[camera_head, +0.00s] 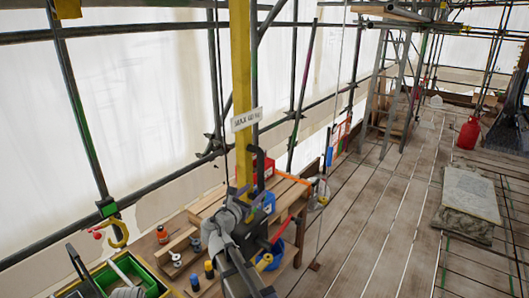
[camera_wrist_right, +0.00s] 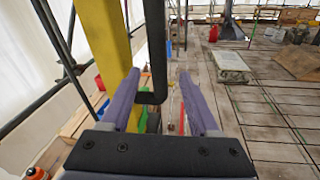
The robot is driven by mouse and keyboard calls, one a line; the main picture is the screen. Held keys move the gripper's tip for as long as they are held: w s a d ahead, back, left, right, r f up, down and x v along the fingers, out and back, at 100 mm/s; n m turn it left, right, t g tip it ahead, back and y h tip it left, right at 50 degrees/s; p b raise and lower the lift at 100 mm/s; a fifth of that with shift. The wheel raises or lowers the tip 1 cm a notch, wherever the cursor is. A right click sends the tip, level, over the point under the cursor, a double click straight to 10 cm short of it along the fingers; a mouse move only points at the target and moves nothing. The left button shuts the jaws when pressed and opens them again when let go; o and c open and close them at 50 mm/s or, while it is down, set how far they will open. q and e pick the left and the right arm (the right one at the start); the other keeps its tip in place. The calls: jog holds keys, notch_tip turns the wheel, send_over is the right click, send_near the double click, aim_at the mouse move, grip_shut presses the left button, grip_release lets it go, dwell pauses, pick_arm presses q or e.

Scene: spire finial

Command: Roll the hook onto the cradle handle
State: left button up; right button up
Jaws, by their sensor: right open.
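A yellow hook (camera_head: 120,233) hangs below a green block (camera_head: 107,207) at the left of the head view. Below it is a yellow-edged container with green inside (camera_head: 152,279), with a dark upright bar (camera_head: 78,262) that may be the cradle handle. My right gripper (camera_head: 262,198) is at the yellow post in the head view. In the right wrist view its two purple fingers (camera_wrist_right: 159,78) stand apart. A black bent bar (camera_wrist_right: 156,40) passes between them; I cannot tell whether it touches either finger.
The yellow post (camera_head: 241,90) carries a white sign (camera_head: 246,119). A wooden bench (camera_head: 205,205) holds small bottles, a red box and blue containers. Scaffold poles and white sheeting line the left. The plank floor (camera_head: 360,220) is mostly open, with a stone slab (camera_head: 468,195) at right.

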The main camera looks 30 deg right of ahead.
aim_at(259, 175)
jog(key=r, duration=0.1)
jog(key=d+r+n, duration=0.1)
jog(key=w+r+n+p, duration=0.1)
jog(key=shift+d+r+t+h, duration=0.15)
jog(key=shift+r+t+h, duration=0.15)
jog(key=shift+r, duration=0.1)
jog(key=x, duration=0.7)
jog(key=shift+w+d, duration=0.2)
jog(key=shift+d, duration=0.15)
jog(key=shift+f, duration=0.1)
grip_shut()
dwell(0.8)
